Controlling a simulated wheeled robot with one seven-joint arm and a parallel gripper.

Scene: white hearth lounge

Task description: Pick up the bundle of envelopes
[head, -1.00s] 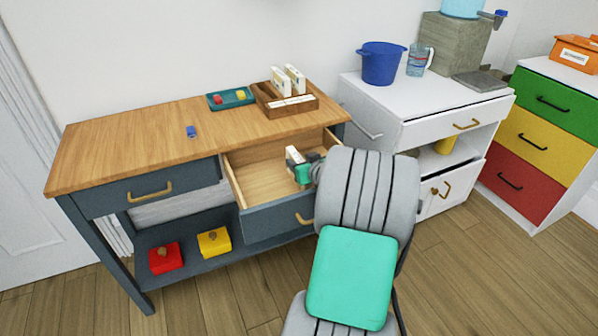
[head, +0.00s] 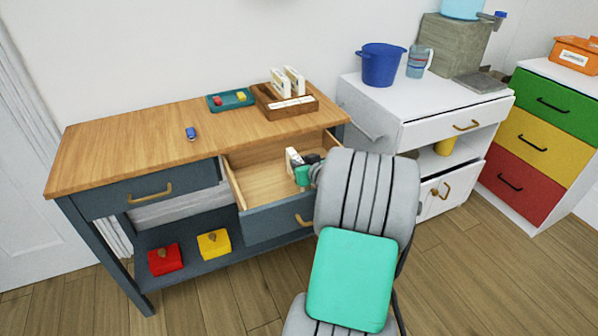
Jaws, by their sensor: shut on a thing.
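The bundle of envelopes (head: 292,157) is a small white, upright block in the open drawer (head: 254,185) of the wooden-topped desk. My gripper (head: 300,165) is at the drawer's right part, shut on the bundle. Its green-and-dark fingers cover the bundle's right side. I cannot tell whether the bundle touches the drawer floor. My grey arm hides the drawer's right front corner.
On the desktop (head: 140,148) stand a wooden organizer (head: 287,112) with white envelope bundles, a teal tray (head: 231,100) and a small blue item (head: 191,134). A white cabinet (head: 375,105) with a blue pot (head: 380,64) stands at the right. The desktop's left is mostly clear.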

